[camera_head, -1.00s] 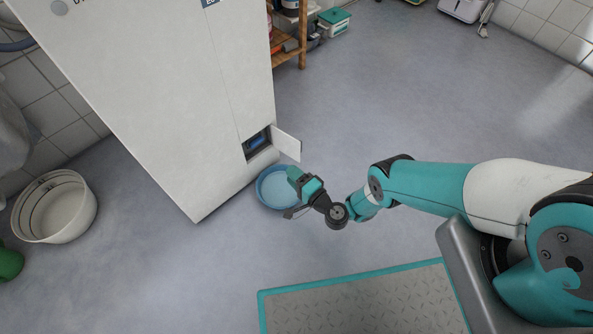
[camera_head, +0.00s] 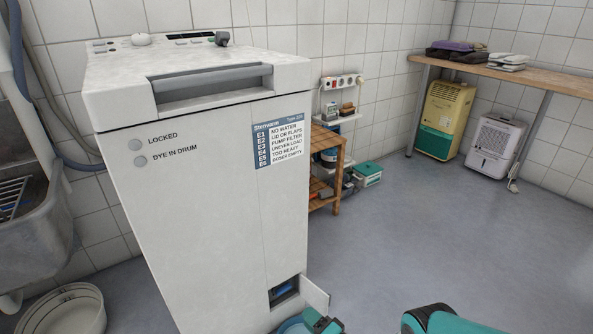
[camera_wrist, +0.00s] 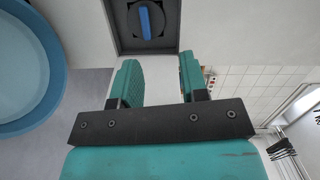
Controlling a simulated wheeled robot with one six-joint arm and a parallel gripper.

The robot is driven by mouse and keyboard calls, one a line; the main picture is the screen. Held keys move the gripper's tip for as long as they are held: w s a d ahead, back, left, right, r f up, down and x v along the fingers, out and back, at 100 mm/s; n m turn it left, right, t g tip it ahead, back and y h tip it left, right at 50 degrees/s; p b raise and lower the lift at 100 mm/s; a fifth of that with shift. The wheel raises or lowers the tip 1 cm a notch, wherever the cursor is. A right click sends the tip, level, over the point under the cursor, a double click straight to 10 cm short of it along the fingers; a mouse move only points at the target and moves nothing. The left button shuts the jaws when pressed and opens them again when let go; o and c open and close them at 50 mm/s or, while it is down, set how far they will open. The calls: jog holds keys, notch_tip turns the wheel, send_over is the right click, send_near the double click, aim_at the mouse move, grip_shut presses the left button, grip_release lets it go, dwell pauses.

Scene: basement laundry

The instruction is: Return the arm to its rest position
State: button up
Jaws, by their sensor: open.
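My gripper (camera_wrist: 157,72) is open and empty in the wrist view, its two teal fingers apart in front of the white machine. My arm (camera_head: 440,320) is mostly cut off by the bottom of the head view. The wrist view shows a dark recess with a blue-handled round part (camera_wrist: 152,20) ahead of the fingers.
The white washing machine (camera_head: 200,200) stands close on the left. The blue basin (camera_wrist: 22,60) is left of the fingers in the wrist view. A white tub (camera_head: 90,318) is at lower left, a wooden shelf (camera_head: 336,170) behind. The floor at right is clear.

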jog(key=w+a+r+n+g, duration=0.2)
jog(key=r, duration=0.2)
jog(key=w+a+r+n+g+y+b, duration=0.1)
jog(key=w+a+r+n+g, duration=0.1)
jog(key=r+n, duration=0.1)
jog(key=w+a+r+n+g+y, duration=0.1)
jog(key=w+r+n+g, duration=0.1)
jog(key=r, duration=0.3)
jog(key=shift+w+a+r+n, duration=0.3)
jog(key=shift+w+a+r, duration=0.05)
jog(key=shift+w+a, duration=0.1)
jog(key=s+d+r+n+g+h, duration=0.1)
jog(key=s+r+n+g, duration=0.2)
jog(key=r, duration=0.9)
jog(key=s+r+n+g+h, duration=0.2)
jog(key=s+r+n+g, duration=0.1)
jog(key=r, duration=0.9)
jog(key=s+d+r+n+h, duration=0.15)
jog(key=s+d+r, duration=0.25)
jog(key=s+r, duration=0.45)
jog(key=s+d+r+g+h+p, duration=0.1)
jog(key=s+d+r+h, duration=0.2)
jog(key=s+d, duration=0.45)
jog(key=s+d+r+h+p, duration=0.15)
jog(key=s+d+r, duration=0.25)
jog(key=s, duration=0.7)
notch_tip(320, 180, up, 34)
jog(key=p, duration=3.4)
jog(key=shift+w+a, duration=0.15)
jog(key=shift+w, duration=0.15)
